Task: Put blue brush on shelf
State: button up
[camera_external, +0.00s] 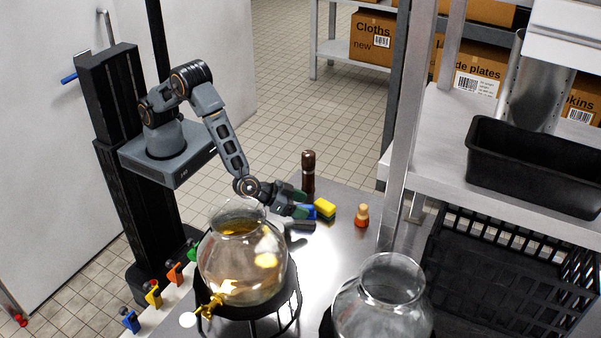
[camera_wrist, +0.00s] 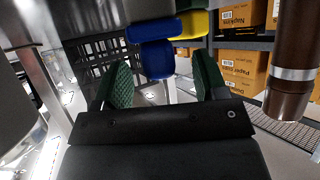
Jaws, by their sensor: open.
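In the wrist view the blue brush (camera_wrist: 156,58) shows just ahead of and between the fingers. My gripper (camera_external: 300,204) is open, with its green finger pads (camera_wrist: 160,72) apart on either side of the brush's line. I cannot tell whether either finger touches it. The steel shelf (camera_external: 437,135) is at the right, above table height, with a black bin (camera_external: 530,185) on it.
A yellow sponge (camera_external: 325,208) sits beside the brush. A brown pepper mill (camera_external: 308,172) stands behind, and a small orange-red shaker (camera_external: 362,215) to the right. Glass dispensers (camera_external: 240,270) (camera_external: 380,300) stand in front. A shelf post (camera_external: 405,110) rises at the right.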

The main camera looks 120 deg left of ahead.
jog(key=shift+w+a+f, duration=0.15)
jog(key=shift+w, duration=0.05)
grip_shut()
dwell(0.6)
